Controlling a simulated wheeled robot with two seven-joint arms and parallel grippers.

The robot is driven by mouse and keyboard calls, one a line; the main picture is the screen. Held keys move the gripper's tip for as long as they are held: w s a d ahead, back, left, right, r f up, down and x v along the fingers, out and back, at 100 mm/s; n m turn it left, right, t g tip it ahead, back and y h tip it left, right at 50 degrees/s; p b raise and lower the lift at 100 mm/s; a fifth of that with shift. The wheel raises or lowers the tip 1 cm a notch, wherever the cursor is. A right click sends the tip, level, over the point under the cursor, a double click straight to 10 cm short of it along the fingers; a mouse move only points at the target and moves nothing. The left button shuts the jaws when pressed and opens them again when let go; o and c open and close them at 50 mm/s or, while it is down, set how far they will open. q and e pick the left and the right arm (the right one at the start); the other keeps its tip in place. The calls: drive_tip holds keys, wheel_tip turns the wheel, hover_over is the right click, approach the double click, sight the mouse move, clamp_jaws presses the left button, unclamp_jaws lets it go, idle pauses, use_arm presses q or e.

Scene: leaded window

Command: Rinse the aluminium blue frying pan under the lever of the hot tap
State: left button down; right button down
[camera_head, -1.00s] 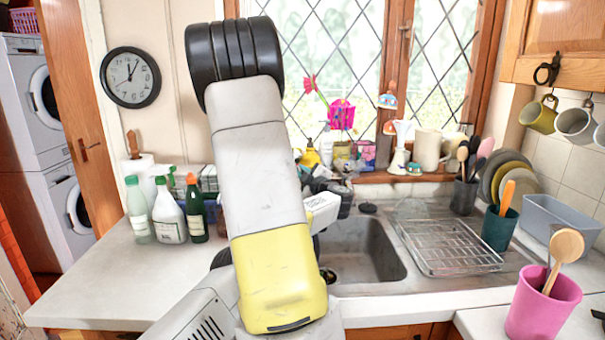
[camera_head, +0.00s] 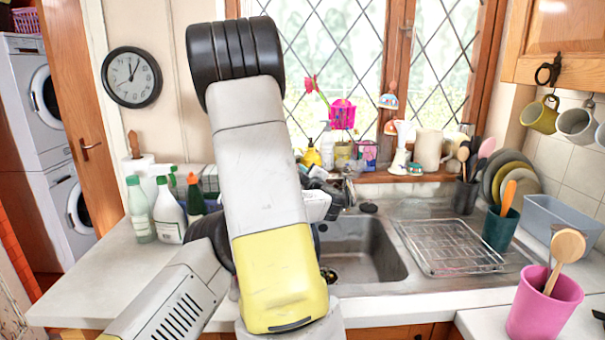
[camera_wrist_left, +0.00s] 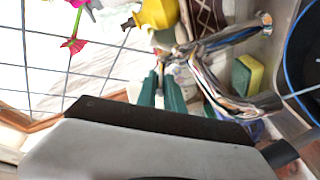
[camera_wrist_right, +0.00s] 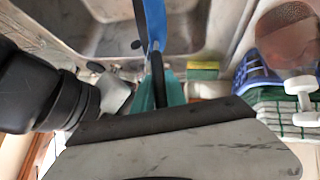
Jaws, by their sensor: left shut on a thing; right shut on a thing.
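My left gripper (camera_wrist_left: 161,88) is shut on a thin metal end at the chrome tap (camera_wrist_left: 208,78), which looks like its lever. The dark inside and blue rim of the frying pan (camera_wrist_left: 304,55) show at the right edge of the left wrist view, apart from that gripper. My right gripper (camera_wrist_right: 159,88) is shut on the pan's dark handle. The pan (camera_wrist_right: 155,22) shows there nearly edge-on, as a blue and black strip by the sink (camera_wrist_right: 100,30). In the head view my arm hides the pan; I cannot tell whether water runs.
A green and yellow sponge (camera_wrist_right: 203,70) and a blue basket (camera_wrist_right: 258,72) lie beside the sink. Bottles (camera_head: 168,212) stand on the left counter. A wire rack (camera_head: 447,245) lies on the drainer. A pink pot (camera_head: 543,305) stands at the front right.

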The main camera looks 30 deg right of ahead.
idle(0.3)
use_arm(q)
drive_tip(key=c, duration=1.5)
unclamp_jaws()
drive_tip(key=shift+s, duration=0.1)
drive_tip(key=v, duration=1.2)
